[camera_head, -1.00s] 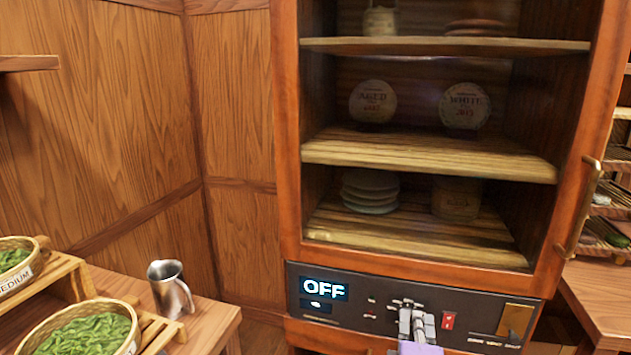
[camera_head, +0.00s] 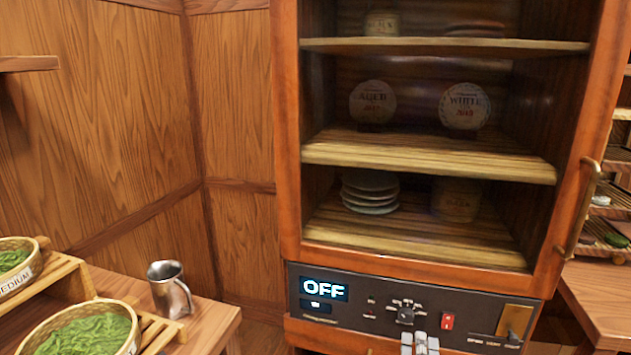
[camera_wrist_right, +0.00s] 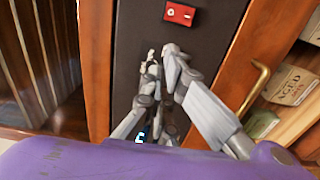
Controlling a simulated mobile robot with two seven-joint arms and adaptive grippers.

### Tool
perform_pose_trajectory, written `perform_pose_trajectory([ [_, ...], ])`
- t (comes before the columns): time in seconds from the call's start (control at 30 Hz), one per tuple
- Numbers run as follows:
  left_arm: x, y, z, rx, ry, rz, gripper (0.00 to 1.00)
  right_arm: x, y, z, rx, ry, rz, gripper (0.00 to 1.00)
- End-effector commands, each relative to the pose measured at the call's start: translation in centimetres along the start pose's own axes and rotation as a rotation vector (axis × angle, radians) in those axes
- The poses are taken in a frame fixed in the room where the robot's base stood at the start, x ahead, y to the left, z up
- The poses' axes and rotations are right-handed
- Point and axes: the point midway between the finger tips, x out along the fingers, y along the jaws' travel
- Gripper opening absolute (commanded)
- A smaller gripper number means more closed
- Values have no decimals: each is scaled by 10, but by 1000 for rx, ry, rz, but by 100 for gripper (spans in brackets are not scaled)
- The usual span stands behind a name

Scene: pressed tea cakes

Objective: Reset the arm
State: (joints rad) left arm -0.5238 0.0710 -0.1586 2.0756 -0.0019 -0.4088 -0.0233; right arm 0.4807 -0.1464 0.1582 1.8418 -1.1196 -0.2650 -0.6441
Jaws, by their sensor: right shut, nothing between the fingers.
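My right gripper (camera_head: 420,343) shows at the bottom edge of the head view, just below the control panel's knob (camera_head: 405,316). Only its grey fingers show there. In the right wrist view its fingers (camera_wrist_right: 162,66) are shut with nothing between them, in front of the dark panel (camera_wrist_right: 130,50). The display (camera_head: 324,288) reads OFF. The knob stands uncovered in the head view, and the fingers look apart from it. My left gripper is in neither view.
A tall wooden cabinet (camera_head: 288,150) with labelled tea cakes on its shelves stands above the panel. A red switch (camera_head: 447,321) is right of the knob. A brass handle (camera_head: 580,205) is at the right. A metal pitcher (camera_head: 168,288) and leaf baskets (camera_head: 85,335) are at the left.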

Motion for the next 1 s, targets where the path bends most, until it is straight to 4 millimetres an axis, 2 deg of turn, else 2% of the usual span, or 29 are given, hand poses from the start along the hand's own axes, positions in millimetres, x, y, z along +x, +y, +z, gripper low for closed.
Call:
perform_pose_trajectory([
  [0.07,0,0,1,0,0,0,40,0,-1,1,41,-2,-3,0],
  [0.23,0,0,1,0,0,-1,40,-4,-2,-8,359,19,-42,0],
  [0.37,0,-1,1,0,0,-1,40,-35,-39,-3,617,25,-148,0],
  [0.47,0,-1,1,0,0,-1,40,-71,-76,5,794,10,-255,0],
  [0.57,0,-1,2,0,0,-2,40,-115,-116,15,947,-28,-372,0],
  [0.67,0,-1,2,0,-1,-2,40,-171,-156,28,1091,-91,-503,0],
  [0.8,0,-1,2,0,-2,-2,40,-263,-203,48,1247,-214,-682,0],
  [0.9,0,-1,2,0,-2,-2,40,-324,-226,62,1305,-303,-783,0],
  [1.0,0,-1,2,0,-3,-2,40,-377,-240,78,1313,-378,-858,0],
])
